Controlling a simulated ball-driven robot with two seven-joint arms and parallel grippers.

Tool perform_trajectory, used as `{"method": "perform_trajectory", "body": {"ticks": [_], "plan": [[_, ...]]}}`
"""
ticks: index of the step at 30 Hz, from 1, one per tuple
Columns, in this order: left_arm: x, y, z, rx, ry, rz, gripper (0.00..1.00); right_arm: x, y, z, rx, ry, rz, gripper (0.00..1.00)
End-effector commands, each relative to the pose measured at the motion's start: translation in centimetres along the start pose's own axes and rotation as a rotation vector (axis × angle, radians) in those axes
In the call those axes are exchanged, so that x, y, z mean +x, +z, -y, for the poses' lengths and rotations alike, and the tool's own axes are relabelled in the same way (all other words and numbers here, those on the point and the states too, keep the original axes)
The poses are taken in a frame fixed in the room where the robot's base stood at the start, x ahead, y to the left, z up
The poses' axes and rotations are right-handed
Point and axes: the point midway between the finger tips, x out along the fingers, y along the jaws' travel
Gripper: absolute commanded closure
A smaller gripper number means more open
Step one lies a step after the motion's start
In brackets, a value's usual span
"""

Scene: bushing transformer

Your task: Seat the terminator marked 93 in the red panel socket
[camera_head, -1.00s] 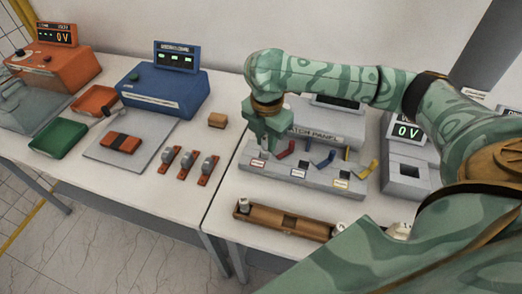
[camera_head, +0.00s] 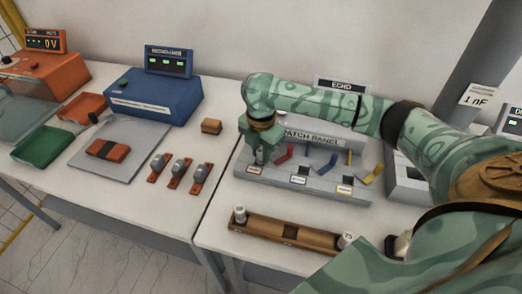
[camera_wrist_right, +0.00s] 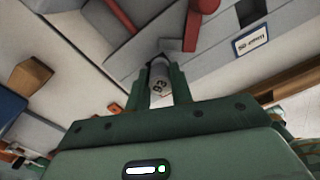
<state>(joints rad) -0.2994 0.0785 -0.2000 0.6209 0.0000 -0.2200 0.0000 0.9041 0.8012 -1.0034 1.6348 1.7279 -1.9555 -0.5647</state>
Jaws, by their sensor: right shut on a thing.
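My right gripper (camera_head: 260,157) reaches down at the left end of the grey patch panel (camera_head: 340,191), beside the red lever (camera_head: 284,153). In the right wrist view the gripper (camera_wrist_right: 160,88) is shut on a pale grey cylinder, the terminator marked 93 (camera_wrist_right: 158,83). The terminator's far end is close to the red lever (camera_wrist_right: 194,25). The red socket is hidden by the gripper and terminator, so I cannot tell whether they touch. My left gripper is not in view.
A brown wooden rack (camera_head: 267,227) in front holds two pale cylinders (camera_head: 240,214) (camera_head: 346,240). Blue (camera_head: 327,163) and yellow (camera_head: 372,173) levers stand to the right on the panel. A small brown block (camera_head: 211,126) lies left of the panel.

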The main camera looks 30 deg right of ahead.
Motion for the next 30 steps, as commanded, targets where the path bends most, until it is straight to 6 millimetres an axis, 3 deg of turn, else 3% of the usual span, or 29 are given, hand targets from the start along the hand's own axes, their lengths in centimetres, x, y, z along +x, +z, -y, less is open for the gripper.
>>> {"method": "perform_trajectory", "body": {"ticks": [1, 2, 3, 4, 14, 24, 30], "plan": [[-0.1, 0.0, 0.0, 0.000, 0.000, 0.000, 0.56, 0.1, 0.0, 0.0, 0.000, -0.001, 0.000, 1.00], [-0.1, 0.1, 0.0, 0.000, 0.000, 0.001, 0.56, 0.1, 0.0, 0.0, -0.001, -0.001, 0.000, 0.70], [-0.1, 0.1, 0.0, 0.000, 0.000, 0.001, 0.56, 0.1, 0.0, 0.0, -0.001, -0.001, 0.000, 0.59], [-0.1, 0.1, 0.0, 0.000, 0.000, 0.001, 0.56, 0.1, 0.0, 0.0, -0.001, -0.001, 0.000, 0.56], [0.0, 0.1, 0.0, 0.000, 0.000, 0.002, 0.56, -0.3, 0.0, 0.0, 0.000, 0.001, 0.000, 0.56], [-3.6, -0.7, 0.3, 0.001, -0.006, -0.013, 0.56, -8.1, 0.0, -0.1, 0.001, 0.004, 0.001, 0.56], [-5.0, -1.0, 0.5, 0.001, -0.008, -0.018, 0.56, -11.4, 0.0, 0.0, 0.002, 0.002, 0.000, 0.56]]}}
